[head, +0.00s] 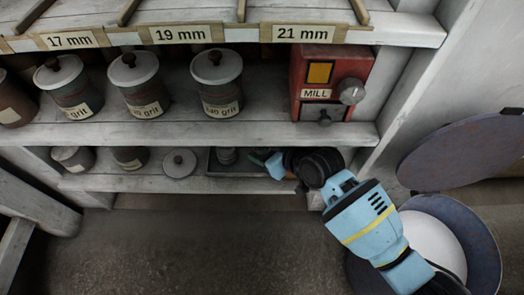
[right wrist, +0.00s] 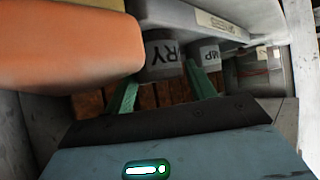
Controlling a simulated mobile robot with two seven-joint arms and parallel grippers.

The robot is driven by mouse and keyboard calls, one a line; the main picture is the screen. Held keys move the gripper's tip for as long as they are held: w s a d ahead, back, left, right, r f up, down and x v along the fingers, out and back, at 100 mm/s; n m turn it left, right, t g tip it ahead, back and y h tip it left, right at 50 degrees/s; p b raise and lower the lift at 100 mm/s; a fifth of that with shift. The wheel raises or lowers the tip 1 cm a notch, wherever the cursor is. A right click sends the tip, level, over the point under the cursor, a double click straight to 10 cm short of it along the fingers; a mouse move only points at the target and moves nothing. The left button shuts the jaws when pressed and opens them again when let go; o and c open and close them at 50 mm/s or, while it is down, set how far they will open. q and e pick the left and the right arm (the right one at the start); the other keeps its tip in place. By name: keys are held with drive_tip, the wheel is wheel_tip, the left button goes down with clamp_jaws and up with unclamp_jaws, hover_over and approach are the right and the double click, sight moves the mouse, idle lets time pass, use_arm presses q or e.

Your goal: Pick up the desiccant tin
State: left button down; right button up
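In the right wrist view a small grey tin (right wrist: 166,60) has a pale label with letters that look like "RY"; it may be the desiccant tin. A similar tin (right wrist: 209,52) with "MP" stands beside it. My right gripper (right wrist: 163,76) has its two green fingers spread, with the "RY" tin in line with the gap, at or just beyond the tips. In the head view the right gripper (head: 262,159) reaches into the lower shelf beside small dark tins (head: 228,155); its fingers are partly hidden by the wrist. My left gripper is not in view.
The tins are in a dark tray (head: 222,171) on the low shelf, under the board carrying several grit tins (head: 216,82) and the red mill (head: 330,80). A round lid (head: 179,163) lies left. A large orange shape (right wrist: 60,50) fills the wrist view's upper left.

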drive_tip(key=c, duration=0.6)
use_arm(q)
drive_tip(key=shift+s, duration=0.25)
use_arm(e)
drive_tip(key=shift+c, duration=0.2)
